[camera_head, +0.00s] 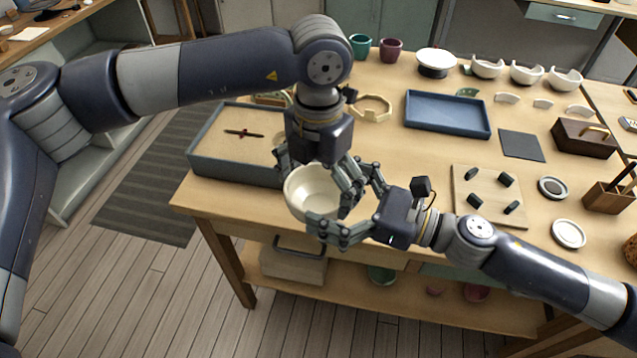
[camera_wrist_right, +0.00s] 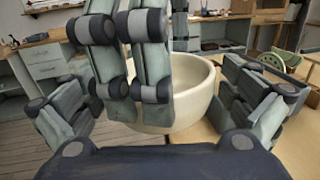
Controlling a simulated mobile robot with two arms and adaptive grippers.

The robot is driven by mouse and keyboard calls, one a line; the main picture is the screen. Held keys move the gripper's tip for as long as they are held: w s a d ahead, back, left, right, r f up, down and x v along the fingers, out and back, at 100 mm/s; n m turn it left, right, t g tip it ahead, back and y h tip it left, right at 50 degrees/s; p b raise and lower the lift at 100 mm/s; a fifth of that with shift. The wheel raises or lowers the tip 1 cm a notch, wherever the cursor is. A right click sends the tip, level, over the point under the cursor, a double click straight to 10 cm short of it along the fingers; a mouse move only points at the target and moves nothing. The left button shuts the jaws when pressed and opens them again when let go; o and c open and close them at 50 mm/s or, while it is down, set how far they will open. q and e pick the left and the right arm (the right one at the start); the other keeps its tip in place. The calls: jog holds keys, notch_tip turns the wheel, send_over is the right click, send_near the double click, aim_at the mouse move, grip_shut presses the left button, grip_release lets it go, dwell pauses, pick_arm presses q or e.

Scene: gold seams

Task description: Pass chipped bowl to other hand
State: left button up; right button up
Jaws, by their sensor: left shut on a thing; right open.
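The chipped bowl (camera_head: 311,192) is cream-white and hangs above the front edge of the table in the head view. My left gripper (camera_head: 314,166) comes down from above and is shut on the bowl. My right gripper (camera_head: 350,205) reaches in from the right, open, with its fingers around the bowl's right side. Whether the right fingers touch the bowl is unclear. The chip cannot be made out.
A sand-filled tray (camera_head: 215,165) lies left of the bowl. A board with dark pads (camera_head: 487,193) lies to the right. A blue tray (camera_head: 447,114) and several white bowls (camera_head: 487,66) stand farther back. A shelf (camera_head: 410,305) runs below the tabletop.

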jog(key=v, duration=1)
jog(key=s+d+f+m+h, duration=0.2)
jog(key=d+f+m+h, duration=0.4)
jog(key=f+m, duration=0.6)
jog(key=s+d+f+m+t+h, duration=0.1)
jog(key=s+d+f+m+h, duration=0.2)
jog(key=d+f+m, duration=0.95)
jog(key=s+d+f+m+h, duration=0.2)
jog(key=f+m+h, duration=0.35)
jog(key=f, duration=1.35)
jog(key=s+f+m+g+h, duration=0.2)
jog(key=s+f+m+g, duration=0.2)
jog(key=s+f+m, duration=0.7)
jog(key=s+a+f+m+g, duration=0.4)
jog(key=s+a+f, duration=0.5)
jog(key=s+f, duration=0.2)
jog(key=s, duration=0.2)
jog(key=shift+s+a+m+y, duration=0.35)
jog(key=shift+a+m, duration=0.05)
